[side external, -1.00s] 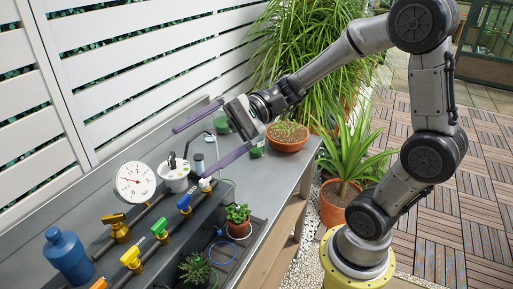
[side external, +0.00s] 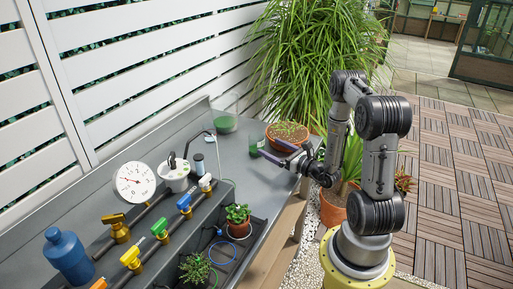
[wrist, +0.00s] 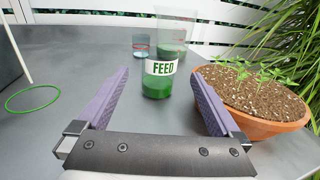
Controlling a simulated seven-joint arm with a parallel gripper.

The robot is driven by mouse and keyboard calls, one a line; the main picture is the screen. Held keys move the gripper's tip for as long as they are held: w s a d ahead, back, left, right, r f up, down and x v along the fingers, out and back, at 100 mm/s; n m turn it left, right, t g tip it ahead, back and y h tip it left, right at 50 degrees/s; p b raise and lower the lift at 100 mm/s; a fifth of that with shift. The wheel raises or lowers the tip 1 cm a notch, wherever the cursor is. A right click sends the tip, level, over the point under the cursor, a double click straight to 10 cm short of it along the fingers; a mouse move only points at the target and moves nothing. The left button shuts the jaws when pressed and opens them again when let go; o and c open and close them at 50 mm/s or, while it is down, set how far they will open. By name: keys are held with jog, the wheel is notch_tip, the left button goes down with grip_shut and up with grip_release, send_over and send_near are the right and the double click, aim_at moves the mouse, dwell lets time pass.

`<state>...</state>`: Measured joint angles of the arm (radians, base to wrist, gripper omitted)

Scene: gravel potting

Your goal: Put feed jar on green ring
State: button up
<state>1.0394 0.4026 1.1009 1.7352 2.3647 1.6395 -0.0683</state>
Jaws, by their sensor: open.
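The feed jar (wrist: 158,84) is clear glass with green contents and a white FEED label. It stands upright on the grey bench, straight ahead of my gripper in the wrist view. In the side view the jar (side external: 254,147) is beside the potted bowl. My gripper (wrist: 160,82) is open and empty, its purple fingers pointing at the jar, one to each side of it in the picture. I cannot tell whether the tips reach past it. In the side view my gripper (side external: 267,150) is low over the bench's right end. The green ring (wrist: 33,112) lies flat on the bench to the left.
A terracotta bowl of seedlings (wrist: 262,124) stands close beside the right finger. Behind the jar are a small glass (wrist: 141,45) and a tall clear beaker (wrist: 172,22). A gauge (side external: 135,182) and several valves stand at the left. Bench between jar and ring is clear.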

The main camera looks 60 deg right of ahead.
aim_at(263, 142)
jog(key=shift+x, duration=3.1)
jog(key=c, duration=1.4)
jog(key=shift+r, duration=0.1)
grip_shut()
jog(key=shift+r, duration=0.15)
